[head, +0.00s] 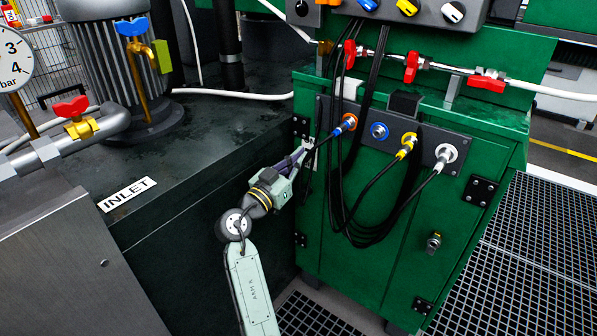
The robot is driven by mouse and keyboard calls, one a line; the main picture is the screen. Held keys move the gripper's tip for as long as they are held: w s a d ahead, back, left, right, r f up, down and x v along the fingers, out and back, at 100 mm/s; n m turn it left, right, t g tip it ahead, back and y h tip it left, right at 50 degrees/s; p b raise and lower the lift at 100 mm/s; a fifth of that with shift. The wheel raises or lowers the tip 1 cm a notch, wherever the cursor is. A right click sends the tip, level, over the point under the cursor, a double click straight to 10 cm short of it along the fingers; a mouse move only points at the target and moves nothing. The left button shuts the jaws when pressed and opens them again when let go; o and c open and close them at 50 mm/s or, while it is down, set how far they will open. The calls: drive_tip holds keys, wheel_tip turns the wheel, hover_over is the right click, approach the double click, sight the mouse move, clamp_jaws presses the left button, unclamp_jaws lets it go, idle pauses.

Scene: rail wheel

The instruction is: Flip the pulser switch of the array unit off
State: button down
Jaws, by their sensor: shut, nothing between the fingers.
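No label naming the pulser switch is readable, and I cannot tell which control it is. My gripper (308,147) is shut and empty, pointing up and right, beside the left end of the dark connector panel (378,158) on the green cabinet. It is well below the knobs. Whether its tips touch anything is unclear.
Black cables (372,232) hang in loops from the panel's plugs, close right of my gripper. Red-handled valves (411,66) sit on a pipe above the cabinet (350,255). The dark tank (205,150) with an INLET label (127,194) stands left. Grating floor (540,260) is open at right.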

wheel_tip(320, 180, up, 10)
idle(0.5)
